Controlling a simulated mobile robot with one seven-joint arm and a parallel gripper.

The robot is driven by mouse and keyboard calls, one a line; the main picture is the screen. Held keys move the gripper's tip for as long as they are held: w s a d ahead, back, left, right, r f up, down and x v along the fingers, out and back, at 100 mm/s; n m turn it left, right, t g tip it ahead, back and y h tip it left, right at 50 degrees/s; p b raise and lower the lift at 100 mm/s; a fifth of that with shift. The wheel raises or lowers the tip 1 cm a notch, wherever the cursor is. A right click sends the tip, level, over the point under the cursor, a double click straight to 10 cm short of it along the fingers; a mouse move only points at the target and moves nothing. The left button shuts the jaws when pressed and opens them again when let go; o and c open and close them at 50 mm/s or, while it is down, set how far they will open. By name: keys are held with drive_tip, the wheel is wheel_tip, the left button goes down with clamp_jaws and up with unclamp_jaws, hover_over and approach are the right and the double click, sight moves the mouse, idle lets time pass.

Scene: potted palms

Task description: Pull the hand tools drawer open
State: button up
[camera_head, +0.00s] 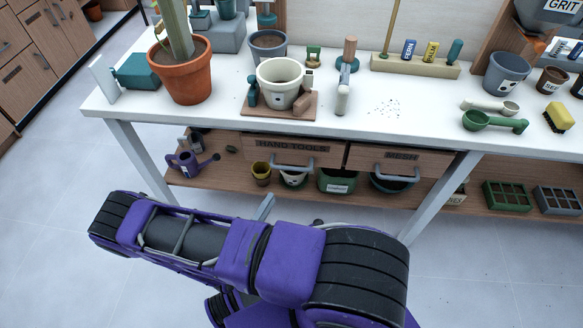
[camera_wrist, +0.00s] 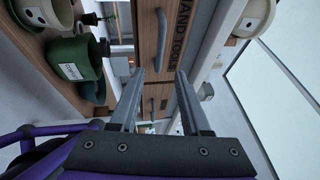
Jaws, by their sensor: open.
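The hand tools drawer (camera_head: 252,150) is a wooden front under the white bench top, labelled HAND TOOLS, and looks shut. Its grey bar handle (camera_head: 292,168) runs along the front. In the wrist view, turned on its side, the drawer front (camera_wrist: 177,62) and handle (camera_wrist: 161,40) lie ahead. My gripper (camera_wrist: 161,73) is open and empty, its fingertips to either side of the handle's line in that view. In the head view, a grey finger (camera_head: 265,207) shows in front of and below the handle, apart from it; my purple arm hides the rest.
The mesh drawer (camera_head: 365,159) is just right, with its own handle (camera_head: 397,176). Pots, including a green one (camera_head: 337,181), stand on the lower shelf below the drawers. The bench top (camera_head: 215,105) holds a potted palm (camera_head: 181,80), pots and tools. A bench leg (camera_head: 140,160) stands left.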

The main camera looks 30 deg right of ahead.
sight(290, 167)
drive_tip(key=x, duration=1.3)
clamp_jaws()
idle(1.0)
